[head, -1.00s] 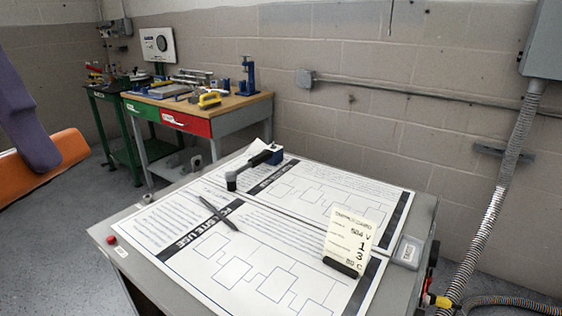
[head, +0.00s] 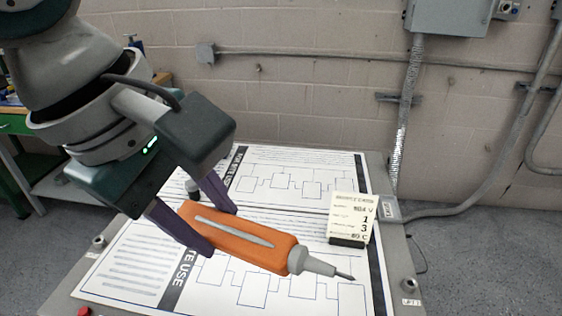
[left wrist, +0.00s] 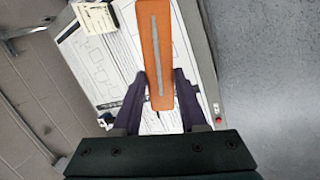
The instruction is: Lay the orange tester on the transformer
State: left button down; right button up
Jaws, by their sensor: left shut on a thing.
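The orange tester (head: 272,252), with a grey stripe and a grey probe tip pointing right, is held between the purple fingers of my left gripper (head: 221,233). It also shows in the left wrist view (left wrist: 152,35), running away from the gripper (left wrist: 158,78). My right gripper is not in view.
A dark-tipped object (head: 193,188) is partly hidden behind my gripper. Small knobs (head: 408,284) sit along the unit's edges. The sheets right of the probe look clear.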

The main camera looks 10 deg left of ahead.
pick_arm(q)
jog(key=n, duration=0.1)
jog(key=s+f+n, duration=0.1)
jog(key=shift+a+n+y, duration=0.2)
jog(key=shift+n+y, duration=0.2)
jog(key=shift+a+f+n+t, duration=0.15)
jog(key=shift+f+n+t, duration=0.1)
jog(key=shift+n+t, duration=0.05)
notch_tip(320, 180, down, 16)
jog(key=b, duration=0.3)
jog(key=shift+a, duration=0.15)
jog(key=shift+f+b, duration=0.75)
jog(key=shift+f, duration=1.1)
jog(key=shift+f, duration=0.2)
jog(key=shift+c, duration=2.2)
grip_release()
